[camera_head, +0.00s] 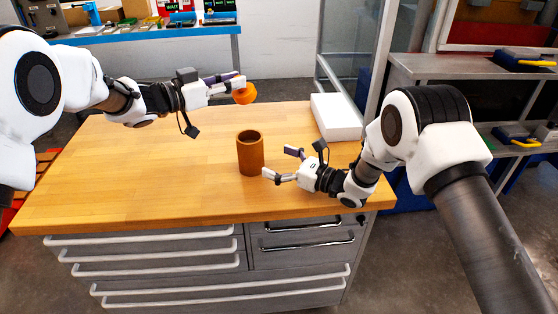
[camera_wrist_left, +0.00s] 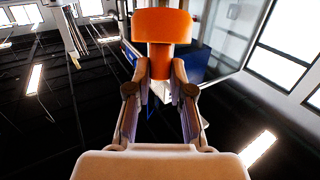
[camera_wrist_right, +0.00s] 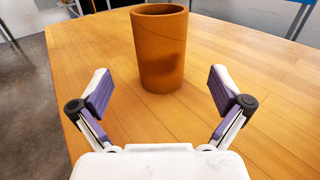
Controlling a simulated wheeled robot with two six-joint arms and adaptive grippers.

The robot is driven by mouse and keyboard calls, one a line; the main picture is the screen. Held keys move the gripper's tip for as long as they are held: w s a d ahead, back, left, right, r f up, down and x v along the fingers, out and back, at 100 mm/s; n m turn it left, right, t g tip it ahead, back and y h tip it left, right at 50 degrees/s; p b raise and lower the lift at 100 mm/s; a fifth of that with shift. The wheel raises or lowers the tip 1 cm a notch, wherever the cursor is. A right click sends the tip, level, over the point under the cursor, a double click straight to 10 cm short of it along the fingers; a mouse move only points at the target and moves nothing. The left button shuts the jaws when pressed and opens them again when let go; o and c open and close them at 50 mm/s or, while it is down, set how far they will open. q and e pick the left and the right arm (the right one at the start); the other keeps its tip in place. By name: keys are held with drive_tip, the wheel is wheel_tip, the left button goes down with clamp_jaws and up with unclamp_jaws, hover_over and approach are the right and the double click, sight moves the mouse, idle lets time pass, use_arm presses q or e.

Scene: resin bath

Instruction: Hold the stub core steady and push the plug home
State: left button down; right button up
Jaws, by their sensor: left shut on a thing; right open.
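The stub core (camera_head: 250,154) is a brown, open-topped tube standing upright on the wooden table. In the right wrist view the stub core (camera_wrist_right: 160,52) stands ahead of the fingers, its hollow top uncovered. The orange plug (camera_head: 244,94) is held in the air above and behind the core, slightly to its left. In the left wrist view the plug (camera_wrist_left: 162,28) shows a wide head and a narrower stem between the fingers. My left gripper (camera_wrist_left: 160,75) is shut on that stem. My right gripper (camera_wrist_right: 158,90) is open and empty, at the core's right, apart from it.
A white block (camera_head: 336,117) lies at the table's back right. The wooden tabletop (camera_head: 130,165) is clear on the left. Behind is a blue-edged bench (camera_head: 150,36) with tools; grey shelves (camera_head: 470,68) stand at the right.

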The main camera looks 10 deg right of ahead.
sight(261, 155)
drive_tip(key=x, duration=0.7)
drive_tip(key=shift+w+a, duration=0.1)
drive_tip(key=shift+w, duration=0.05)
drive_tip(key=c, duration=1.2)
drive_tip(key=o, duration=1.2)
drive_tip(key=shift+c, duration=0.2)
drive_tip(key=shift+c, duration=0.4)
drive_tip(key=c, duration=0.8)
